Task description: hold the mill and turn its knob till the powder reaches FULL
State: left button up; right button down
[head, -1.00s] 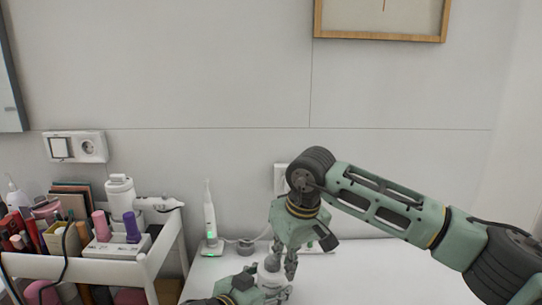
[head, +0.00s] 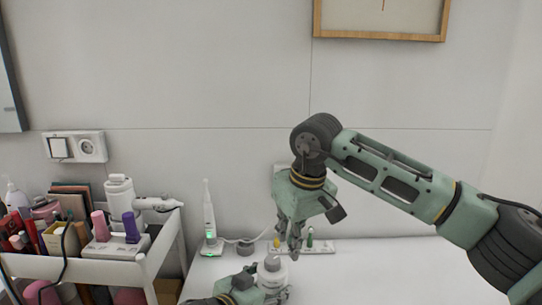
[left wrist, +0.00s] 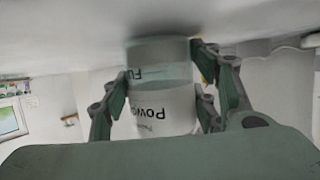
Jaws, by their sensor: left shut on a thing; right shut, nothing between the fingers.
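The mill (head: 272,273) stands upright on the white table, its pale round knob on top. My left gripper (head: 262,292) is shut on the mill's body from the left. In the left wrist view the mill (left wrist: 165,115) appears upside down between my left fingers (left wrist: 163,88), with a white part and a greyish clear part.
An electric toothbrush (head: 209,222) on its base and a power strip (head: 312,247) with plugs stand at the back by the wall. A white cart (head: 140,268) full of cosmetics is at the left. The table's right side (head: 390,270) is clear.

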pick_arm(q)
jog(key=shift+a+f, duration=0.1)
jog(key=o, duration=1.5)
